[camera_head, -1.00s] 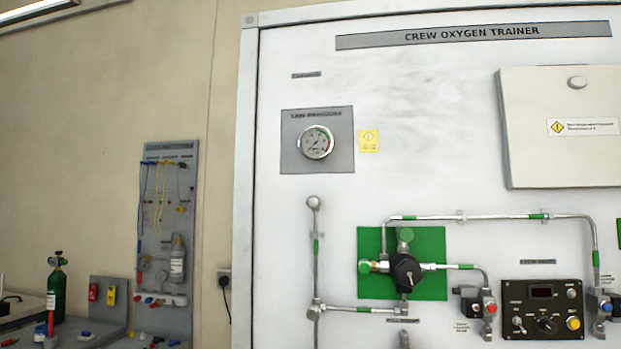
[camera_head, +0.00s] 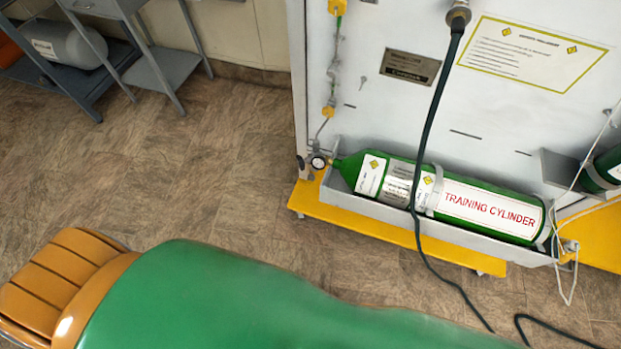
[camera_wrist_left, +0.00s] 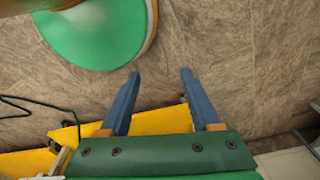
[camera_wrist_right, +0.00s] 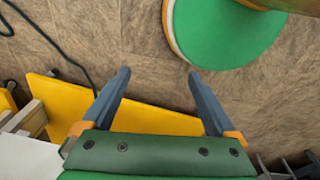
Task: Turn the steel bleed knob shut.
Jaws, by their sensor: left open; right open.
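I cannot make out a steel bleed knob in any view now. The head view looks down at the lower part of the white trainer panel (camera_head: 400,105). A green training cylinder (camera_head: 490,212) lies there in a grey tray, with a small round gauge (camera_head: 318,162) and fittings at its left neck. My left gripper (camera_wrist_left: 160,76) is open and empty in the left wrist view, above the floor. My right gripper (camera_wrist_right: 159,76) is open and empty in the right wrist view, also above the floor. Neither gripper shows in the head view.
A yellow ledge (camera_head: 390,231) runs under the tray. A dark hose (camera_head: 428,130) hangs down across the cylinder to the floor. A grey cylinder (camera_head: 70,45) lies on a blue-grey rack at the upper left. The brown floor (camera_head: 180,170) left of the panel is clear.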

